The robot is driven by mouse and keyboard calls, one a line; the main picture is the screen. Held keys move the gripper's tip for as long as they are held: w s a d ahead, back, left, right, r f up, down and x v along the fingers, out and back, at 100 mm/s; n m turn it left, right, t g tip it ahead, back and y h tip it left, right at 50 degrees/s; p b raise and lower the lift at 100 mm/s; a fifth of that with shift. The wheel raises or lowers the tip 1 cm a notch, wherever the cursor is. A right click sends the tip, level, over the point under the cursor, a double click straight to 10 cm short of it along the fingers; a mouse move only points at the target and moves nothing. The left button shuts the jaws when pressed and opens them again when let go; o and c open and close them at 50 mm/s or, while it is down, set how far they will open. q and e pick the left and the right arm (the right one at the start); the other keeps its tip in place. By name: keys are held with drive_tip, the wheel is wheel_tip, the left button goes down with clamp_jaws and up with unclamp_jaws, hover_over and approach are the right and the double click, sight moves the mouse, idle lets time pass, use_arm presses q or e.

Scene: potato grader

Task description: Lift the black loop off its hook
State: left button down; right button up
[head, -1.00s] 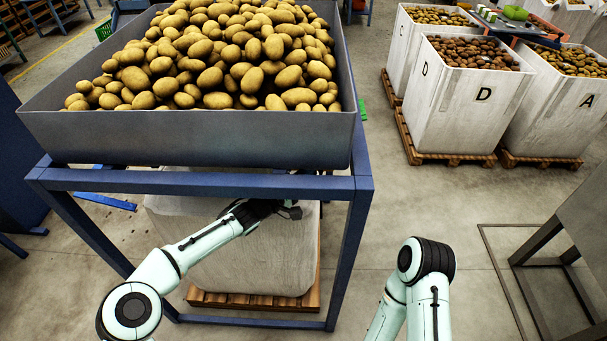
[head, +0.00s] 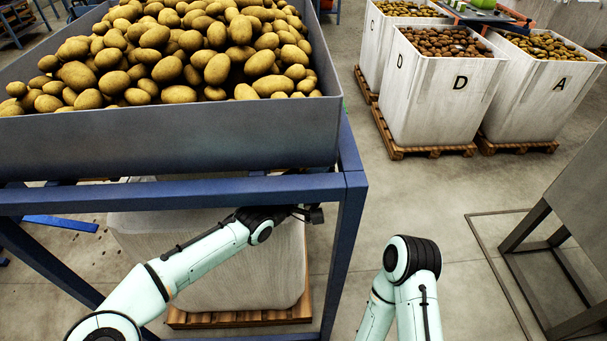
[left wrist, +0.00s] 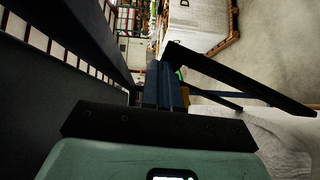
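I cannot pick out the black loop or its hook in either view. In the head view my left arm reaches under the front blue rail (head: 180,194) of the potato hopper's stand. My left gripper (head: 309,213) is small and dark there, just left of the stand's right front leg (head: 343,255). Whether it touches anything is unclear. In the left wrist view its dark body crosses the lower middle, with narrow dark-blue shapes beyond it, and I cannot tell if the fingers are apart. Of my right arm, only upper links show at the lower middle right; its gripper is out of view.
The grey hopper (head: 170,138) heaped with potatoes fills the upper left. A whitish bin (head: 220,275) on a wooden pallet (head: 240,317) stands beneath it. White lettered bins (head: 430,110) stand back right. A grey metal stand (head: 570,225) is at the right. Floor between is clear.

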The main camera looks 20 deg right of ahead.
use_arm(q)
drive_tip(key=shift+s+d+f+b, duration=0.2)
drive_tip(key=shift+d+b, duration=0.1)
drive_tip(key=shift+d, duration=0.35)
drive_tip(key=shift+s+d+f+b, duration=0.1)
drive_tip(key=shift+s+d+b, duration=0.15)
drive_tip(key=shift+d, duration=0.35)
